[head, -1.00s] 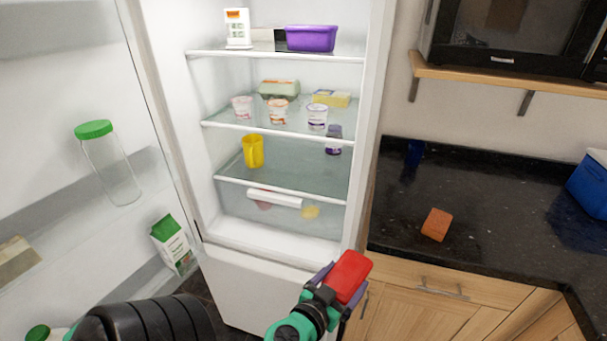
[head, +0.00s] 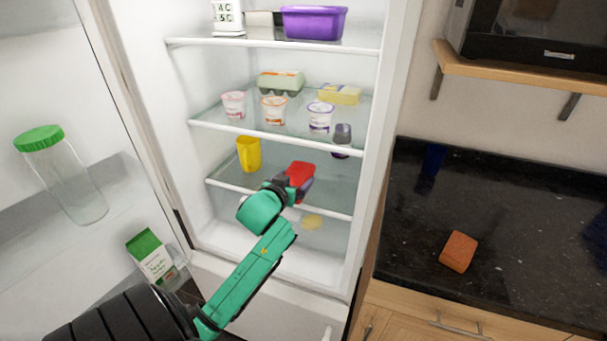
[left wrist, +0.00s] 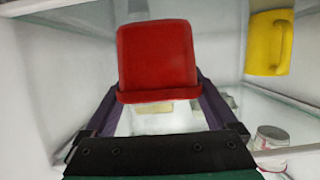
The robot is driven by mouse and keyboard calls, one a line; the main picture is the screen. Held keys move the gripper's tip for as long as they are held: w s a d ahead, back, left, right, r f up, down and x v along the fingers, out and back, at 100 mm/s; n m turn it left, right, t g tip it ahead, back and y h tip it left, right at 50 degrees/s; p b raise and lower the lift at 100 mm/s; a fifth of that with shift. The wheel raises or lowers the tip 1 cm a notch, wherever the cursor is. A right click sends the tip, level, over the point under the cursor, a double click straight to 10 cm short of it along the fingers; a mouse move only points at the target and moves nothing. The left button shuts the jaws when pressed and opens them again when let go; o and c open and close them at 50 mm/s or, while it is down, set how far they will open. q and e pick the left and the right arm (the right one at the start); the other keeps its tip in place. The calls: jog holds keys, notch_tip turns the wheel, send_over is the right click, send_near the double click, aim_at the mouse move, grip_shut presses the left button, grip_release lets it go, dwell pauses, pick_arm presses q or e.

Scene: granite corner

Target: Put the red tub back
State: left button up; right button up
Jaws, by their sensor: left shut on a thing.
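The red tub (head: 301,171) is held in my left gripper (head: 295,185), inside the open fridge in the head view. It is at the height of the glass shelf (head: 320,189) that holds the yellow jug (head: 248,154), to the right of that jug. In the left wrist view the red tub (left wrist: 157,58) sits between the two dark fingers of my left gripper (left wrist: 155,97), which is shut on it. I cannot tell whether the tub touches the shelf. My right gripper is not in view.
A dark purple jar (head: 342,140) stands behind and right of the tub. Yogurt cups (head: 274,110), an egg carton (head: 282,81) and a yellow pack (head: 339,94) are on the shelf above. The open fridge door is at left.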

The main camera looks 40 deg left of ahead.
aim_at(301, 169)
pick_arm(q)
jog(key=w, duration=0.2)
jog(key=w+a, duration=0.1)
jog(key=w, duration=0.1)
jog(key=w+a, duration=0.1)
jog(key=w, duration=0.1)
jog(key=shift+p, duration=0.35)
notch_tip(301, 169, down, 3)
jog(key=shift+s+r, duration=0.1)
jog(key=shift+r, duration=0.05)
jog(key=shift+f, duration=0.55)
jog(key=o, duration=1.5)
jog(key=shift+o, duration=0.2)
jog(key=shift+r+p, duration=0.25)
jog(key=shift+p, duration=0.05)
jog(key=shift+s+d, duration=0.15)
jog(key=shift+s, duration=0.1)
jog(key=b+v, duration=0.1)
jog(key=v, duration=1)
jog(key=shift+s, duration=0.25)
jog(key=shift+r, duration=0.1)
